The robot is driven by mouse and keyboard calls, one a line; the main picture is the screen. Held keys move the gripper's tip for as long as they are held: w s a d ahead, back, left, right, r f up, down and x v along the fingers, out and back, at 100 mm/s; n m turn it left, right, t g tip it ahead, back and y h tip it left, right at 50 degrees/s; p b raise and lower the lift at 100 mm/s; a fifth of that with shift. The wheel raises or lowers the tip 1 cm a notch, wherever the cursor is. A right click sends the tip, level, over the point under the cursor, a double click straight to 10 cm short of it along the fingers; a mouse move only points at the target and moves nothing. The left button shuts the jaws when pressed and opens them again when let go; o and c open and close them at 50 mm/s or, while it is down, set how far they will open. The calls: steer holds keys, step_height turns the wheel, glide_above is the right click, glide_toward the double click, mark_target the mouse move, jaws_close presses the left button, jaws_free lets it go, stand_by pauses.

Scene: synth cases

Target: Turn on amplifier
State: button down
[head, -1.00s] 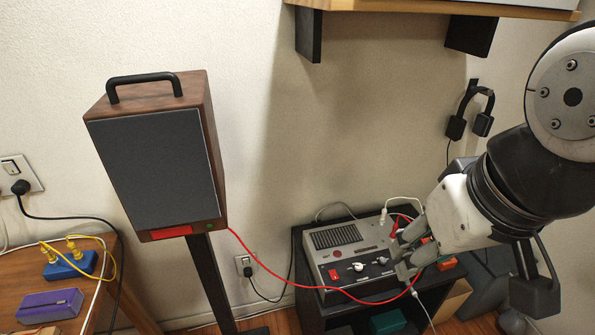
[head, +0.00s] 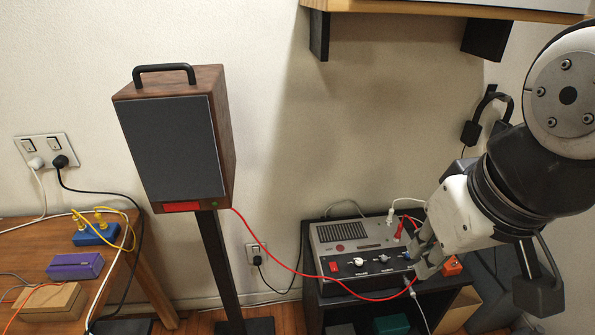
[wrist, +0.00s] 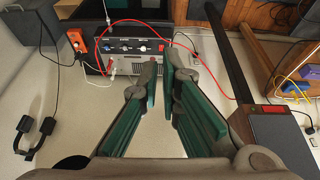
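The amplifier (head: 355,232) is a grey box with a dark grille, on a dark shelf unit. Its front panel carries a red rocker switch (head: 335,267) at the left and several knobs (head: 358,262). I cannot tell the switch's position. My gripper (head: 418,262) is by the amplifier's right end and hides part of it. In the wrist view the amplifier (wrist: 130,62) appears upside down beyond the fingers, with the red switch (wrist: 161,47) at its right. My gripper's green-padded fingers (wrist: 161,75) have a narrow empty gap between their tips.
A red cable (head: 290,268) runs from the wooden speaker (head: 170,150) on its stand to the amplifier's right side. White and red plugs (head: 399,230) stand at the amplifier's back right. An orange box (head: 452,266) sits beside it. A wall shelf (head: 430,8) hangs above.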

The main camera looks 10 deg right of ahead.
steer(key=w+f+n+g+h+b, duration=0.15)
steer(key=w+f+n+b, duration=0.35)
steer(key=w, duration=0.5)
steer(key=n+g+y+b, duration=0.2)
steer(key=n+g+b, duration=0.2)
steer(key=n+b, duration=0.75)
glide_above(335, 273)
steer(key=w+p, duration=0.2)
step_height(335, 273, down, 24)
steer(key=n, duration=0.1)
steer(key=shift+w+r, duration=0.1)
steer(key=shift+r, duration=0.1)
steer(key=f+b, duration=0.1)
steer(key=f, duration=0.3)
steer(key=s+f+b, duration=0.1)
steer(key=f+b, duration=0.1)
steer(key=f, duration=0.3)
steer(key=f+b, duration=0.1)
steer(key=f, duration=0.3)
steer(key=shift+s+f, duration=0.15)
steer(key=shift+s, duration=0.2)
steer(key=shift+f+b, duration=0.3)
steer(key=shift+f, duration=0.05)
steer(key=shift+s, duration=0.1)
